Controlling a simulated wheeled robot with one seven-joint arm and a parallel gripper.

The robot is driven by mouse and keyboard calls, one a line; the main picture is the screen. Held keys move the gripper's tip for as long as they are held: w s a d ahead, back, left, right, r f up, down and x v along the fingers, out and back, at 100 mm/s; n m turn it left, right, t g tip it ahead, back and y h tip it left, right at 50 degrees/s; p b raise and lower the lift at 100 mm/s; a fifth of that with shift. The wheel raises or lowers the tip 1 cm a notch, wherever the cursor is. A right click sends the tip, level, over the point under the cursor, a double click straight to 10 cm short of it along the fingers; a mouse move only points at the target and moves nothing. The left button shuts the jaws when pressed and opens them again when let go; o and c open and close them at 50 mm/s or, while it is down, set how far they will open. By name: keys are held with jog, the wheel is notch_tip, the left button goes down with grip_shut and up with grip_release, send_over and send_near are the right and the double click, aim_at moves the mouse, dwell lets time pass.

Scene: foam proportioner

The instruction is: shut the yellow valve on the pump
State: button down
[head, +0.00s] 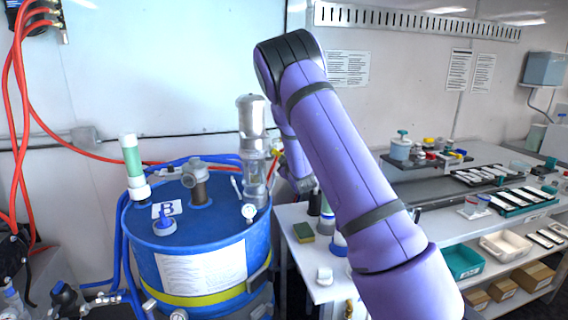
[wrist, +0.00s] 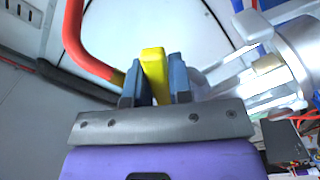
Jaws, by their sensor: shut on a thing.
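The yellow valve handle (wrist: 154,72) stands between the two blue-grey fingers of my gripper (wrist: 155,80) in the wrist view. My gripper is shut on it. A red hose joins just left of the handle. The silver pump (head: 252,135) stands upright on the blue drum in the head view, and its metal body (wrist: 300,55) shows at the right of the wrist view. In the head view, a small yellow-orange bit of the valve (head: 276,152) shows at the pump's right side, next to my wrist. My fingers are too small and covered to make out there.
Red hoses (head: 85,157) run along the wall at left. A bench (head: 420,232) with bottles and trays lies right, partly behind my arm.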

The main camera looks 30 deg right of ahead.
jog(key=n, duration=0.1)
jog(key=r+n, duration=0.1)
jog(key=n, duration=0.1)
jog(key=shift+s+d+r+n, duration=0.1)
jog(key=shift+d+r+n, duration=0.1)
jog(key=shift+d+n, duration=0.1)
jog(key=shift+d+r+n, duration=0.1)
jog(key=shift+r+n, duration=0.3)
jog(key=shift+n, duration=0.5)
jog(key=shift+d+r+n, duration=0.1)
jog(key=shift+r+n, duration=0.25)
jog(key=shift+n, duration=0.55)
jog(key=c, duration=1.3)
grip_release()
jog(key=shift+s+a, duration=0.1)
jog(key=shift+s, duration=0.05)
jog(key=v, duration=1)
jog(key=shift+s, duration=0.3)
jog(key=shift+r, duration=0.15)
